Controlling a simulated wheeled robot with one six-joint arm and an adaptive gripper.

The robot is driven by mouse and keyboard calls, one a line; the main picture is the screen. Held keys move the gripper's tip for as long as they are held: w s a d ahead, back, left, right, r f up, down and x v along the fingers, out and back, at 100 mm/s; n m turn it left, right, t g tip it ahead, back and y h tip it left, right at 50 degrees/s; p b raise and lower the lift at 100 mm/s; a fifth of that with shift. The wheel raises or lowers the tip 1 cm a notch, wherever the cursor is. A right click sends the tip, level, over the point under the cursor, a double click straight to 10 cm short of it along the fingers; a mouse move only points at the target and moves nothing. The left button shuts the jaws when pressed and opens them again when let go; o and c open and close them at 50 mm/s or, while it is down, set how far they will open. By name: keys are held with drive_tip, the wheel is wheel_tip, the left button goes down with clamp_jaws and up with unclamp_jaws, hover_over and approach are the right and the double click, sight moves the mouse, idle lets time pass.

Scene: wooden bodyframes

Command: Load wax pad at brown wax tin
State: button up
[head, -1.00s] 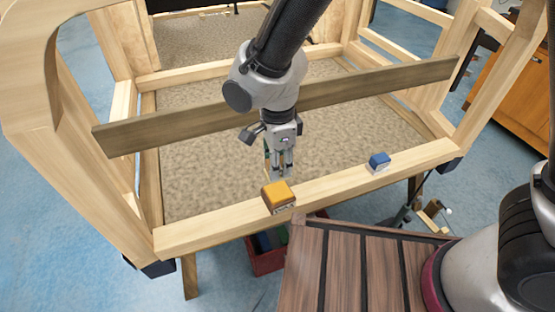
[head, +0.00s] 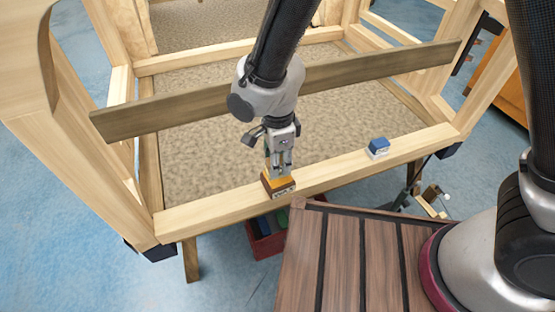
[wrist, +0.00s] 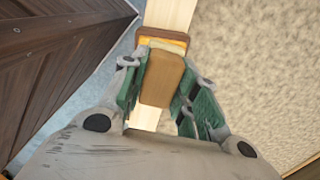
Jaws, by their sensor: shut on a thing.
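The brown wax tin (head: 281,194), a small box with a label on its front and an orange-yellow top, sits on the front wooden rail. In the wrist view the tin (wrist: 163,34) shows just beyond the fingertips. My gripper (head: 279,166) points down over the tin. Its green-lined fingers (wrist: 160,95) are shut on a brown block with a paler end, which looks like the wax pad (wrist: 161,77). The pad's pale end overlaps the tin's top in the wrist view; I cannot tell whether they touch. In the head view the fingers mostly hide the pad.
A blue tin (head: 378,147) stands farther right on the same front rail (head: 335,172). A dark board (head: 385,68) crosses the frame behind my gripper. A red crate (head: 268,245) sits below the rail. The speckled panel (head: 205,160) inside the frame is clear.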

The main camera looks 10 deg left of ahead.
drive_tip(key=shift+f, duration=0.6)
idle(1.5)
drive_tip(key=shift+r, duration=0.1)
drive_tip(key=shift+r, duration=3.45)
